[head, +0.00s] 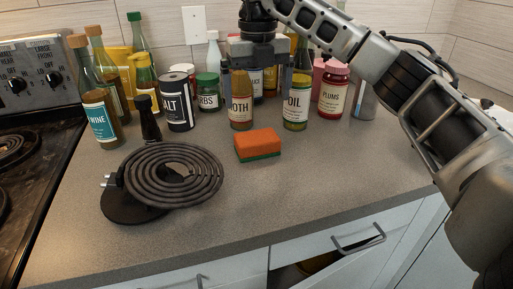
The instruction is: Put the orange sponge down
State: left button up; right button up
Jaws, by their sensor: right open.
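The orange sponge (258,143) has a green underside and lies flat on the grey counter (320,178), in front of the jars. My right gripper (258,92) is above and behind it in the picture, pointing down with its fingers apart. The fingers do not touch the sponge, and a gap shows between them and it. A jar lettered OTH (241,108) shows between and below the fingers. My left gripper is not in the head view.
A black coil burner (205,185) lies on the counter left of the sponge. Bottles and jars crowd the back, including an OIL jar (296,112) and a PLUMS jar (332,92). The stove (22,150) is at left. A drawer (340,250) below stands partly open. The counter's front right is clear.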

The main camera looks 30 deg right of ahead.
aim_at(256, 134)
notch_tip(256, 134, down, 6)
jog(key=shift+f, duration=0.1)
jog(key=f, duration=0.5)
jog(key=shift+w+a+p, duration=0.15)
jog(key=shift+a+p, duration=0.05)
jog(key=shift+p, duration=0.1)
jog(key=c, duration=0.9)
jog(key=shift+o, duration=0.2)
jog(key=shift+r, duration=0.1)
